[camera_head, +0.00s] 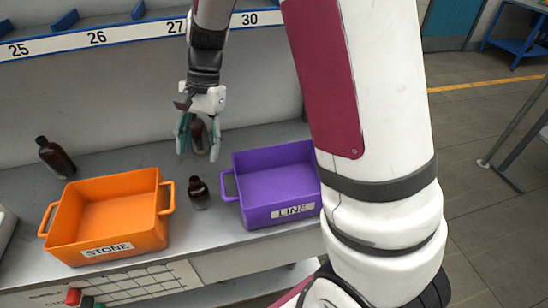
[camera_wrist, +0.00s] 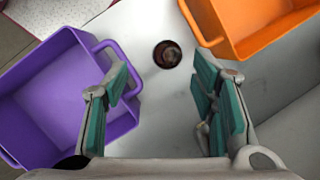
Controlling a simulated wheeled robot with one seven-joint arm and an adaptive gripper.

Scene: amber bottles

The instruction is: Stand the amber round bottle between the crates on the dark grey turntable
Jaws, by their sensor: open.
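The amber bottle (camera_head: 199,193) stands upright between the orange crate (camera_head: 162,241) and the purple crate (camera_head: 246,222). In the wrist view the bottle (camera_wrist: 167,54) shows from above, ahead of the fingers and apart from them. The orange crate (camera_wrist: 222,47) is at the upper right there and the purple crate (camera_wrist: 84,38) at the left. My gripper (camera_head: 197,145) is open above the bench, behind and above this bottle; its fingers (camera_wrist: 163,105) hold nothing. I cannot make out a dark grey turntable in either view.
Another dark bottle (camera_head: 199,136) shows partly hidden behind my fingers. A third bottle (camera_head: 56,158) stands at the far left, behind the orange crate. The bench (camera_head: 120,162) has bare room behind the crates. A numbered shelf edge (camera_head: 140,31) runs above the back.

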